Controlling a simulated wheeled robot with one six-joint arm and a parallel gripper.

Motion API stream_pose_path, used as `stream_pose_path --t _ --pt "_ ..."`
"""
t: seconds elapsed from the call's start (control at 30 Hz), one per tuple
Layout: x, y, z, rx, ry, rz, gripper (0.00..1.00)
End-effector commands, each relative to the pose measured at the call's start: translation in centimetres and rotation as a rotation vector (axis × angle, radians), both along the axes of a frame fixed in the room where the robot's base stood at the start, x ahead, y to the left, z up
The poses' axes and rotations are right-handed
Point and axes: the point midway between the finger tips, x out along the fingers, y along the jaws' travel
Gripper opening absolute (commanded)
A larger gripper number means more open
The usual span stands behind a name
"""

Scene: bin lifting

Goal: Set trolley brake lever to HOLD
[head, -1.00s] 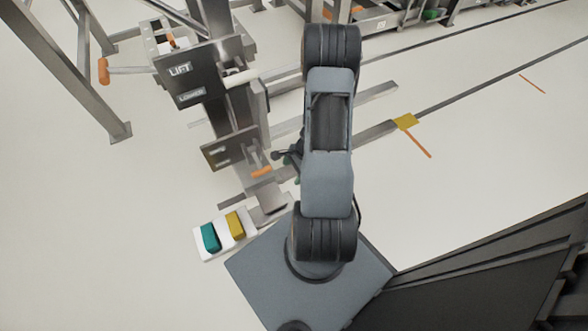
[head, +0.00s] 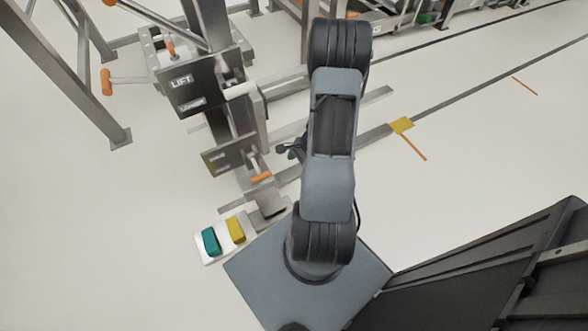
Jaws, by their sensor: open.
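The trolley brake plate (head: 222,160) is a dark panel low on the metal lift post; its small lettering is too blurred to read. The brake lever (head: 261,178) has an orange grip and hangs at the plate's lower right, pointing down. My gripper (head: 286,150) shows only in part, as dark fingers beyond the left side of my arm. It is open, just up and right of the lever's grip in the picture, with no contact visible. My arm hides the rest of it.
A LIFT/LOWER panel (head: 200,85) sits higher on the post, with an orange-tipped handle (head: 107,82) to its left. A white tray (head: 207,254) with a teal block (head: 211,241) and a yellow block (head: 235,229) lies below. Open floor is at the right and lower left.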

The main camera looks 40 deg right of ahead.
Motion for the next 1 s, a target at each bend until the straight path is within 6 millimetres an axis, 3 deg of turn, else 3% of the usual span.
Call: stream_pose_path --t 0.03,0.1,0.4,1.0 --pt "-0.1 -0.5 1.5 -0.003 -0.002 -0.003 0.82" --pt "-0.2 -1.0 2.7 -0.002 -0.002 -0.002 0.82" --pt "-0.7 -2.4 6.1 -0.001 -0.001 -0.002 0.82" --pt "-0.8 -2.7 6.6 -0.001 0.001 -0.001 0.82"
